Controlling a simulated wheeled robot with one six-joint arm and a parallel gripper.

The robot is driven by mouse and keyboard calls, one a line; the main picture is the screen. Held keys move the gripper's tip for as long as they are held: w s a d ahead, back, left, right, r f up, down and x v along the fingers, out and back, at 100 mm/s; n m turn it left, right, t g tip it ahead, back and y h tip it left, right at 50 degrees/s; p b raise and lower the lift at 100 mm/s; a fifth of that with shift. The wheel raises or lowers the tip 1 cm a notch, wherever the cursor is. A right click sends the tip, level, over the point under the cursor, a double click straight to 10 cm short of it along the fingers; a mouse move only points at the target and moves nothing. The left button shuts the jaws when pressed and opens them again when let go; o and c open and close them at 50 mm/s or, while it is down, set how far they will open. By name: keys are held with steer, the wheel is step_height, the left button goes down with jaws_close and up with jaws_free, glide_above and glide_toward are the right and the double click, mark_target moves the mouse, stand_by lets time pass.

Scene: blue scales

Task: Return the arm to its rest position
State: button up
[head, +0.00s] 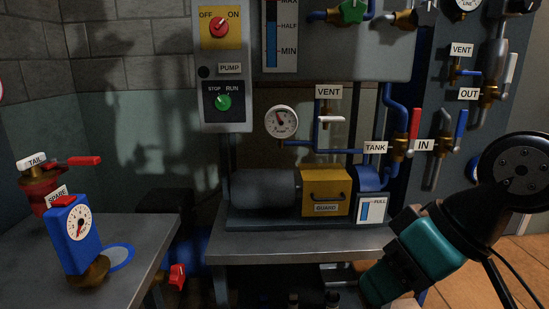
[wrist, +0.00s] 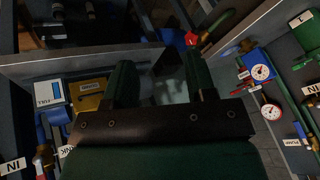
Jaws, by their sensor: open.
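My gripper (wrist: 158,78) shows in the wrist view with its two dark green fingers well apart and nothing between them. In the head view my arm, with a teal section and a black round joint, reaches in at the lower right, in front of the right end of the pump bench. The fingers cannot be made out clearly there. No object is held.
The bench (head: 300,244) carries the pump with its yellow guard (head: 325,190) and FULL gauge (head: 372,208). IN and OUT valves stand close behind my arm. The left table (head: 135,255) holds a blue scale (head: 75,235) and the TAIL valve (head: 40,185).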

steer(key=s+g+h, duration=0.2)
steer(key=s+g, duration=0.1)
steer(key=s, duration=0.4)
step_height(320, 180, up, 18)
steer(key=p, duration=1.9)
steer(key=shift+w+d+r+t, duration=0.25)
steer(key=shift+w+d+t, duration=0.05)
steer(key=shift+w+d, duration=0.1)
steer(key=shift+o, duration=0.5)
